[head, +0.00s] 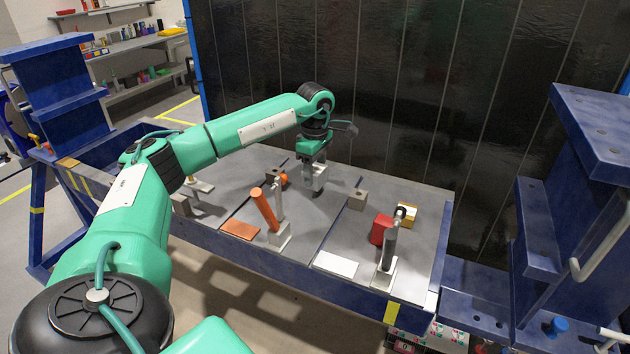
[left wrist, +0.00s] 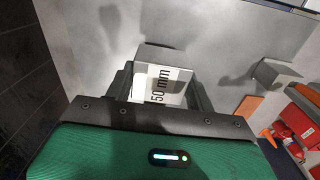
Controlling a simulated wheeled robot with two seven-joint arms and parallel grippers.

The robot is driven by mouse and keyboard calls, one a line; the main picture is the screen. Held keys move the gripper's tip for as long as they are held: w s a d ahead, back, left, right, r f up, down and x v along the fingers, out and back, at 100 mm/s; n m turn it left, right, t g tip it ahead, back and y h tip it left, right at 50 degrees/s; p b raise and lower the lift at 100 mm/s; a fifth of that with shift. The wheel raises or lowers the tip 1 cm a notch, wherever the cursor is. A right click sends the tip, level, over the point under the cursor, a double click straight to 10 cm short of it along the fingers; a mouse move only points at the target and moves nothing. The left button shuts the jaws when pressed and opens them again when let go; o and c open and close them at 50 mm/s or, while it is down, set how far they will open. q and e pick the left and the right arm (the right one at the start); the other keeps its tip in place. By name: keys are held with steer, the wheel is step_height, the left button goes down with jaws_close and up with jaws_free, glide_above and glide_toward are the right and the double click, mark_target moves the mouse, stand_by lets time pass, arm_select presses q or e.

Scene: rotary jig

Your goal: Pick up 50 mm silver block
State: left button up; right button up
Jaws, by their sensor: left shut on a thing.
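The 50 mm silver block (left wrist: 160,54) sits between the fingers of my left gripper (left wrist: 160,92) in the left wrist view. Its white face with the printed "50 mm" label faces the camera. In the head view my left gripper (head: 315,182) points down over the rear middle of the grey jig table (head: 225,202), shut on the block. The fingers hide most of the block there. I cannot tell whether its underside touches the table. My right gripper is not in view.
A grey block (head: 357,199), a red block (head: 381,229) and a dark upright cylinder (head: 389,248) stand to the right. An orange plate (head: 240,230) and a white plate (head: 335,264) lie near the front.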

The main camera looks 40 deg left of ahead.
arm_select(q)
step_height(320, 180, up, 11)
steer(key=b, duration=0.2)
step_height(320, 180, up, 6)
steer(key=p, duration=0.1)
glide_above(316, 168)
steer(key=shift+s+f, duration=0.15)
